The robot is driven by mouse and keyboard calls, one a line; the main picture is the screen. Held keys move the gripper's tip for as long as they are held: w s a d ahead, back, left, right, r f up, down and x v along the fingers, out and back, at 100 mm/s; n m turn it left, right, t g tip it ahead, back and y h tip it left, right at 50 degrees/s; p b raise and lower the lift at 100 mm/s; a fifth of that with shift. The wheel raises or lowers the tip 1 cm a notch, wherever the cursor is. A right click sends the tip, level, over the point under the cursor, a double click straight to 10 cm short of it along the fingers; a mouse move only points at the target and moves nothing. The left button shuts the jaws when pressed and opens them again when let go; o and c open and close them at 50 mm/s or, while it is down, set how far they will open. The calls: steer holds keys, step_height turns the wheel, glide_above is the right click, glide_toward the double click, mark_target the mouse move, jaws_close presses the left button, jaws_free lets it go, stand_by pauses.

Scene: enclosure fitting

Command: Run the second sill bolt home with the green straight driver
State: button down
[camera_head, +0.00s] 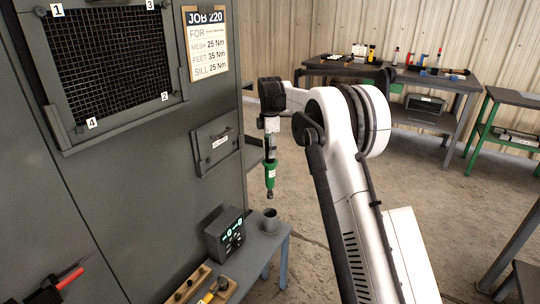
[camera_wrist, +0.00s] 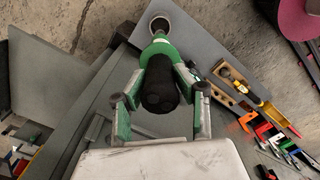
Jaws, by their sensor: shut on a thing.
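The green straight driver (camera_head: 270,176) hangs upright, nose down, in my gripper (camera_head: 270,148). In the wrist view my gripper (camera_wrist: 160,88) is shut around the driver (camera_wrist: 160,72), whose black rear end faces the camera. The driver's tip is above a grey round cup (camera_head: 270,220) on the small side table, apart from it in the head view. The grey enclosure (camera_head: 120,190) stands on the left, with a job card (camera_head: 206,45) reading SILL 25 Nm. I cannot make out any sill bolt in either view.
A dark control box (camera_head: 228,236) with green readouts stands beside the cup on the table (camera_head: 262,250). A wooden rack (camera_head: 190,285) with a yellow-handled tool is in front. The enclosure's wall is close left of the driver. Benches (camera_head: 450,80) stand far back; open floor lies between.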

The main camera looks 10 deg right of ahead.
steer(key=shift+r+p, duration=0.75)
steer(key=shift+r, duration=0.65)
steer(key=shift+s+f+m, duration=0.35)
steer(key=shift+f+m, duration=0.05)
steer(key=shift+f, duration=0.05)
steer(key=s+f+m, duration=0.5)
steer(key=s+m, duration=0.1)
steer(key=s, duration=0.4)
steer(key=s+f+m, duration=0.5)
steer(key=s+f, duration=0.1)
steer(key=s, duration=0.4)
steer(key=s+f+m, duration=0.5)
steer(key=s+m, duration=0.1)
steer(key=s, duration=0.4)
steer(key=shift+s+f+m, duration=0.2)
steer(key=shift+s+m, duration=0.1)
